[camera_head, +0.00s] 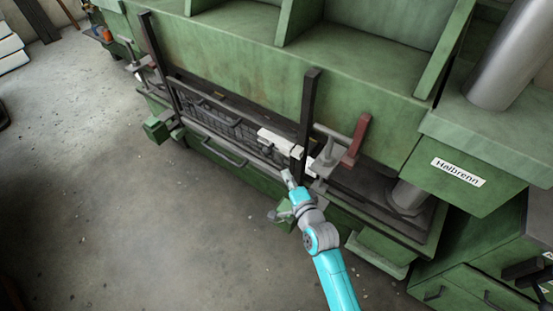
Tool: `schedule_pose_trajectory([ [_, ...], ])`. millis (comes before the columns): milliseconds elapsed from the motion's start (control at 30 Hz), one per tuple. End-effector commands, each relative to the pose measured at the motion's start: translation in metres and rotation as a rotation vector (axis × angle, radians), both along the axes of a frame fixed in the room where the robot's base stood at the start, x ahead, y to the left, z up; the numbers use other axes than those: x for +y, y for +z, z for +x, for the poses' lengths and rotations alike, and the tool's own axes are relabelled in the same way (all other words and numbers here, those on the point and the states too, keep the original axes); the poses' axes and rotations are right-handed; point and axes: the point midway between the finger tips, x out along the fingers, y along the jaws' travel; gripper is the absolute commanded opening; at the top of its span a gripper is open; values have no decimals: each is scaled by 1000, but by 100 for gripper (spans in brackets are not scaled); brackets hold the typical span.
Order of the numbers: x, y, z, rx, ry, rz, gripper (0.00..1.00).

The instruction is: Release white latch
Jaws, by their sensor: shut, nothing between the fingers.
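The white latch (279,141) is a pale block-like bar at the right end of the dark slatted front of the green machine, just left of the right dark upright post. My gripper (287,173) is at the end of my turquoise and grey arm, just below the latch in the picture. It is shut, with nothing in it. I cannot tell whether its tip touches the machine front; a small gap seems to show between it and the latch. A second small white piece (310,166) shows right of the post, partly hidden.
The green machine (240,60) fills the top and right. Dark posts stand at left (158,62) and right (307,108). A dark red handle (356,140) stands right of the latch. Green blocks jut out low in front. The concrete floor (110,220) at left is clear.

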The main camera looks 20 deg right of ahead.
Motion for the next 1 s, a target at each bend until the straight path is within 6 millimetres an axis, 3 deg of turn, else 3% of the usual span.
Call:
schedule_pose_trajectory([
  [167,1,-1,15,-2,0,-1,0],
  [600,3,-11,82,0,0,-1,0],
  [1000,3,-13,98,-1,0,-1,0],
])
